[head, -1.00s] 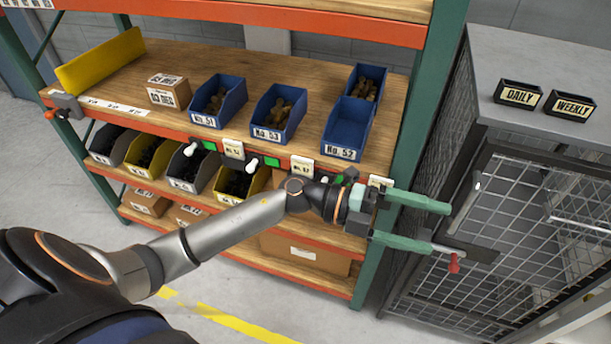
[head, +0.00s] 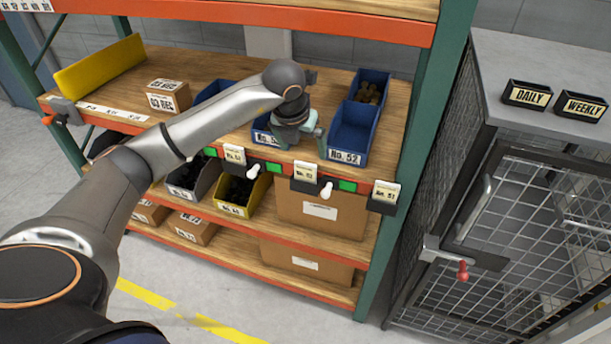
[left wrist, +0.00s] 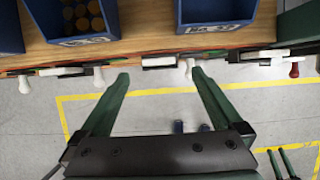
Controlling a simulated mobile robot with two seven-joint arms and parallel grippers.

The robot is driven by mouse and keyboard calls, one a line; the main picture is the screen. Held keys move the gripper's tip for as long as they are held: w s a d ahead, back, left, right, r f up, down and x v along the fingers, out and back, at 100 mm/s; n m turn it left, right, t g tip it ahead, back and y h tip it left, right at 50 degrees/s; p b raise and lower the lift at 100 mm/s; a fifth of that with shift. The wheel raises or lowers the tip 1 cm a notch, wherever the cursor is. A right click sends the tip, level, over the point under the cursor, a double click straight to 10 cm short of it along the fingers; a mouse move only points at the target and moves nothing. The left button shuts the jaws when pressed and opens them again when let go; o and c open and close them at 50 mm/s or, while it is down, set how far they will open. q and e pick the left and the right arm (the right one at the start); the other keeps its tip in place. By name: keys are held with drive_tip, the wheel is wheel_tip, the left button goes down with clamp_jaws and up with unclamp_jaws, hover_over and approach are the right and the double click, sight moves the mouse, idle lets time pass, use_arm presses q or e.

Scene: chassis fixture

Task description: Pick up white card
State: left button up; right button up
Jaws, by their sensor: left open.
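Several white cards stand in dark holders along the shelf's front edge: a left one (head: 235,154), a middle one (head: 305,171) and a right one (head: 386,192). My left gripper (head: 294,144) points down above the shelf edge, just behind the middle card in the head view, its fingers partly hidden by the wrist. In the left wrist view it is open and empty (left wrist: 160,75), with a white card's edge (left wrist: 159,61) just beyond the gap between its fingertips. Small green prongs, apart, which look like my right gripper (left wrist: 278,151), show low at the right there.
White levers (head: 327,190) stick out between the cards. Blue bins (head: 349,138) stand on the shelf around the gripper. A mesh cabinet (head: 545,215) with a red-tipped handle (head: 462,270) stands at the right.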

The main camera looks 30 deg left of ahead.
sight(305, 164)
use_arm(q)
drive_tip(key=shift+p+x, duration=0.3)
drive_tip(key=shift+x, duration=3.25)
drive_tip(key=shift+s, duration=0.2)
clamp_jaws()
